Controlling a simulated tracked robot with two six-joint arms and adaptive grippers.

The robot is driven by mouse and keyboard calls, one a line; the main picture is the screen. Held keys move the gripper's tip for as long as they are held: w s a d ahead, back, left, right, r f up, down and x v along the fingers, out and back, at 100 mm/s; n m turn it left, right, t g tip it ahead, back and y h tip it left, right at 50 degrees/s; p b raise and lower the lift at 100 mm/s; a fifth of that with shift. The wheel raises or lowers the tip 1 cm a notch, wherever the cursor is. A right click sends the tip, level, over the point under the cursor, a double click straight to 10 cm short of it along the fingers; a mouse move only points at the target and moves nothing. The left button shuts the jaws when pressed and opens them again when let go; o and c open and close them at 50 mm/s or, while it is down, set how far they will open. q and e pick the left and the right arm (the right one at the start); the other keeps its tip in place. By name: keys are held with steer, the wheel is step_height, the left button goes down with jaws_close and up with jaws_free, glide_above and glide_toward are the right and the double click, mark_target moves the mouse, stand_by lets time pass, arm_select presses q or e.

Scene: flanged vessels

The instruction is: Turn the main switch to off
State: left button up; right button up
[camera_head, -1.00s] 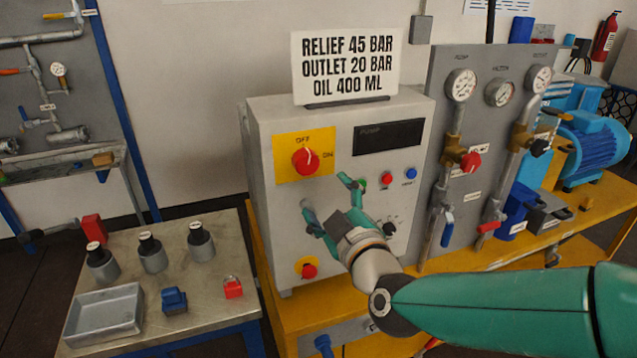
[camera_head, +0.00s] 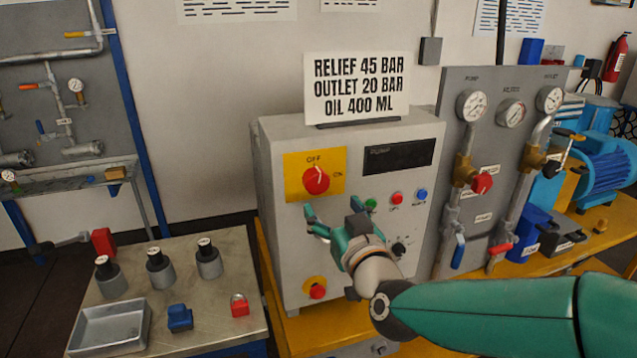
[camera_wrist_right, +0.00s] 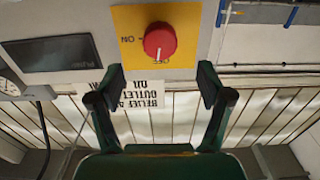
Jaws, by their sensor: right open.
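The main switch is a red round knob (camera_head: 316,181) on a yellow plate (camera_head: 296,191), marked OFF above and ON to the right, on a grey cabinet. Its white mark appears to point up, near OFF. It also shows in the right wrist view (camera_wrist_right: 160,40), upside down, with the mark toward the OFF label. My right gripper (camera_head: 332,209) is open and empty, just below the knob in the head view. In the right wrist view my fingers (camera_wrist_right: 162,82) are spread, with the knob beyond the gap between them and apart from both. My left gripper is not in view.
Below the switch is a red button on a yellow base (camera_head: 317,291). Small buttons (camera_head: 396,198) and a black knob (camera_head: 399,248) lie right of my gripper. A sign (camera_head: 352,88) stands on the cabinet. A metal table (camera_head: 225,255) holds containers at left.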

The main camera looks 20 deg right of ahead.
mark_target(319, 187)
steer(key=w+p, duration=0.2)
steer(key=w, duration=0.7)
steer(key=shift+a, duration=0.15)
steer(key=shift+s, duration=0.1)
steer(key=c, duration=1.2)
steer(key=shift+o, duration=0.2)
steer(key=shift+f+n+b, duration=0.1)
steer(key=shift+n+b, duration=0.45)
steer(key=shift+n, duration=0.55)
